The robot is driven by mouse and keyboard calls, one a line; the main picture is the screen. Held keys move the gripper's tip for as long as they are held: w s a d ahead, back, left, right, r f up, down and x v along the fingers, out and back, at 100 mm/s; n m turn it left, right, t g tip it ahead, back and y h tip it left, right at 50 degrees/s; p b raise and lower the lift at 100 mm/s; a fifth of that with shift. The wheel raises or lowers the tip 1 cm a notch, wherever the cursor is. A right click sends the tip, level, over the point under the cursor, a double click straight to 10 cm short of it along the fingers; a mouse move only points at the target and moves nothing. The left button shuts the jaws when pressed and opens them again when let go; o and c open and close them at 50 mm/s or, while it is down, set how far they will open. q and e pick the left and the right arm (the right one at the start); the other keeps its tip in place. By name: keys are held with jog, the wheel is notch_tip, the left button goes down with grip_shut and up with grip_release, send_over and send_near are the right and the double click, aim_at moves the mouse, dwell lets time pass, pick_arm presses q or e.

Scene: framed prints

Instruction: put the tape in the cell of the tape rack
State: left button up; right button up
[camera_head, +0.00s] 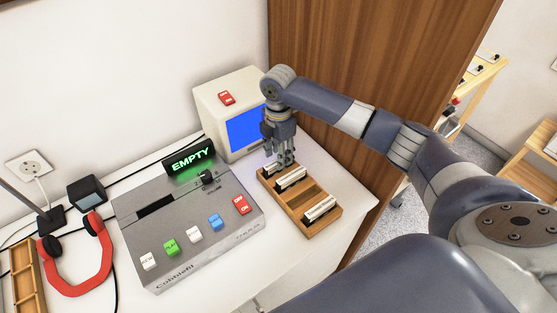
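A wooden tape rack (333,222) stands on the white desk, right of the grey tape deck. Two pale tapes show clearly in it, one in the front cell (320,208) and one farther back (290,179). The cell between them looks empty. My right gripper (281,163) points down at the rack's rear cell. Something pale, perhaps a tape, shows at its fingertips; the fingers hide most of it, and I cannot tell if they grip it. My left gripper is not in view.
The grey tape deck (230,242) has coloured buttons and a green "EMPTY" display (190,158). A monitor (215,105) stands close behind my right gripper. Red headphones (75,285) and another wooden rack (24,270) lie at left. A brown wooden panel (330,50) rises beside the desk.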

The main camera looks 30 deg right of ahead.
notch_tip(320, 180, up, 8)
jog(key=shift+r+b, duration=0.25)
jog(key=shift+b, duration=0.05)
jog(key=shift+c, duration=0.6)
dwell(1.8)
